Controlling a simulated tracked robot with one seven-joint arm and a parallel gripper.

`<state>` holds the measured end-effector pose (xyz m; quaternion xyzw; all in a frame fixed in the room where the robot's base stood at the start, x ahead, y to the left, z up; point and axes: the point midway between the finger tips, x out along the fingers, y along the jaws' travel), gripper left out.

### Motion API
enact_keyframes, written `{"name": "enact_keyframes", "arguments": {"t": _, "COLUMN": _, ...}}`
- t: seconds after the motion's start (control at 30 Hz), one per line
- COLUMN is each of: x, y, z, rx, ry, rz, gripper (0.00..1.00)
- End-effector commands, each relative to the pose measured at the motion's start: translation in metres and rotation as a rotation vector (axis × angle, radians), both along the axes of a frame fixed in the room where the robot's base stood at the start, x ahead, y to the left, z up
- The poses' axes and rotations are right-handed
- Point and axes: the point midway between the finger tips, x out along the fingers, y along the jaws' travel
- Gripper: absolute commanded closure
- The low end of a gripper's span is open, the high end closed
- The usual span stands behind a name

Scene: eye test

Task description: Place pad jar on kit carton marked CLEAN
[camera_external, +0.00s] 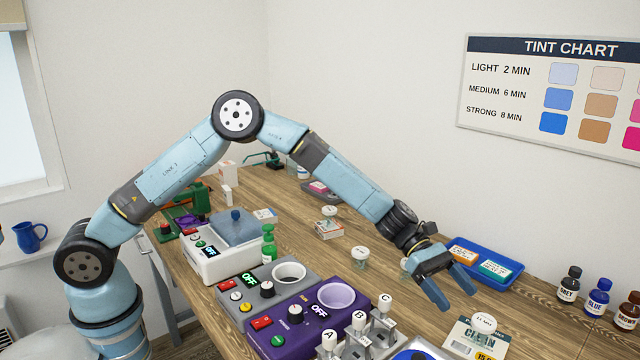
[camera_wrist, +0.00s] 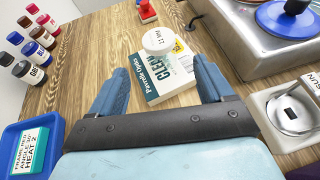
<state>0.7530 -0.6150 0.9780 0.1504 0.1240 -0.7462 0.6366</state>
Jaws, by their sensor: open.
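The kit carton marked CLEAN (camera_external: 458,340) lies flat at the table's lower right; it also shows ahead of my gripper in the wrist view (camera_wrist: 166,87). A white-lidded jar (camera_external: 483,322) appears to rest upright on the carton's top, and its round lid (camera_wrist: 158,39) shows there in the wrist view. Its lid print is too small to read surely, so I cannot confirm it is the pad jar. My gripper (camera_external: 455,297) is open and empty, above and behind the carton. Its fingers (camera_wrist: 161,68) are apart, with nothing between them touching.
A blue tray (camera_external: 515,284) with small cartons lies beside my gripper. Dark bottles (camera_external: 597,297) stand at the right. A purple heater (camera_external: 283,325) and labelled holders (camera_external: 357,335) stand left of the carton. Another white-lidded jar (camera_external: 360,258) stands on the table.

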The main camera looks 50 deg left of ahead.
Motion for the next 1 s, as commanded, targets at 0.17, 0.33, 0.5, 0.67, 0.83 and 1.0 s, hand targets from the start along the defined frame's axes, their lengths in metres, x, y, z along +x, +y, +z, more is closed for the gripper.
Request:
{"name": "enact_keyframes", "arguments": {"t": 0.17, "x": 0.001, "y": 0.008, "z": 0.003, "rx": 0.0, "ry": 0.0, "rz": -0.001, "gripper": 0.2}}
{"name": "enact_keyframes", "arguments": {"t": 0.33, "x": 0.0, "y": 0.015, "z": 0.011, "rx": 0.008, "ry": -0.028, "rz": -0.011, "gripper": 0.2}}
{"name": "enact_keyframes", "arguments": {"t": 0.5, "x": -0.007, "y": 0.047, "z": 0.04, "rx": 0.056, "ry": -0.163, "rz": -0.061, "gripper": 0.2}}
{"name": "enact_keyframes", "arguments": {"t": 0.67, "x": -0.019, "y": 0.094, "z": 0.074, "rx": 0.129, "ry": -0.342, "rz": -0.134, "gripper": 0.2}}
{"name": "enact_keyframes", "arguments": {"t": 0.83, "x": -0.035, "y": 0.146, "z": 0.107, "rx": 0.214, "ry": -0.518, "rz": -0.213, "gripper": 0.2}}
{"name": "enact_keyframes", "arguments": {"t": 1.0, "x": -0.055, "y": 0.201, "z": 0.135, "rx": 0.305, "ry": -0.679, "rz": -0.291, "gripper": 0.2}}
